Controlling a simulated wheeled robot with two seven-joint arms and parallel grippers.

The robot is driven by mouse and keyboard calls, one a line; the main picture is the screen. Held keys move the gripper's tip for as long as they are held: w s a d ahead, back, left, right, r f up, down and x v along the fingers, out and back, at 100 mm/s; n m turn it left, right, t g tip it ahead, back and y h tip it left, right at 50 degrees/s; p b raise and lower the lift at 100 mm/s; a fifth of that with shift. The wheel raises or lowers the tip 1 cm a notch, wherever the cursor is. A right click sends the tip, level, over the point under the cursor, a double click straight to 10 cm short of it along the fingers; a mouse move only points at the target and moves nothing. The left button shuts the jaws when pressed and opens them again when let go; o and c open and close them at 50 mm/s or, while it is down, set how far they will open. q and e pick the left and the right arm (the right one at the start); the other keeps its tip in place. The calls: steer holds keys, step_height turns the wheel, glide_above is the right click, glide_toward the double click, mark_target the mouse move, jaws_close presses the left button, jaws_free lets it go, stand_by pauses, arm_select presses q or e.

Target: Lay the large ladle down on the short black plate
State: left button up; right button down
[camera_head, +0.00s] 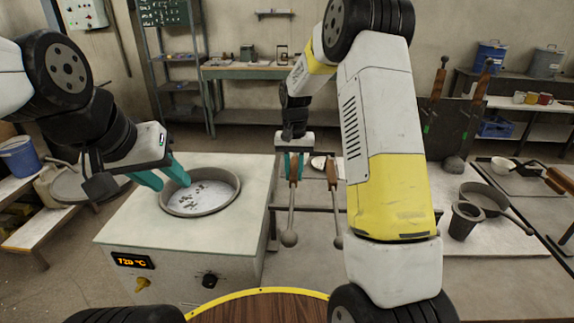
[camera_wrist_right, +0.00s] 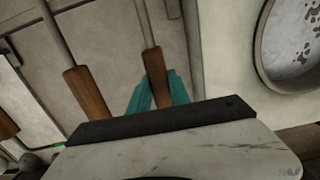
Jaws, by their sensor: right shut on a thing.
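My right gripper (camera_head: 294,166) is shut on the wooden handle of a ladle (camera_head: 290,215), whose thin rod hangs down to a rounded end. The right wrist view shows the teal fingers (camera_wrist_right: 158,92) on both sides of this ladle's handle (camera_wrist_right: 154,72). A second, similar ladle (camera_head: 334,215) hangs just right of it, its handle beside the gripper (camera_wrist_right: 88,92). My left gripper (camera_head: 162,179) is open and empty over the near-left rim of the round pot. A flat dark plate (camera_head: 518,180) lies at the right; I cannot tell if it is the short black plate.
A dark upright board (camera_head: 460,125) with wooden-handled tools stands at the right. A pan (camera_head: 482,196) and dark cup (camera_head: 465,220) stand on the right table. My right arm hides the middle.

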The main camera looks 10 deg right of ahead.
steer(key=shift+f, duration=0.2)
stand_by(0.3)
steer(key=c, duration=1.1)
jaws_free()
steer(key=shift+f, duration=0.1)
steer(key=r, duration=0.8)
steer(key=shift+w+r, duration=0.2)
steer(key=shift+r, duration=3.25)
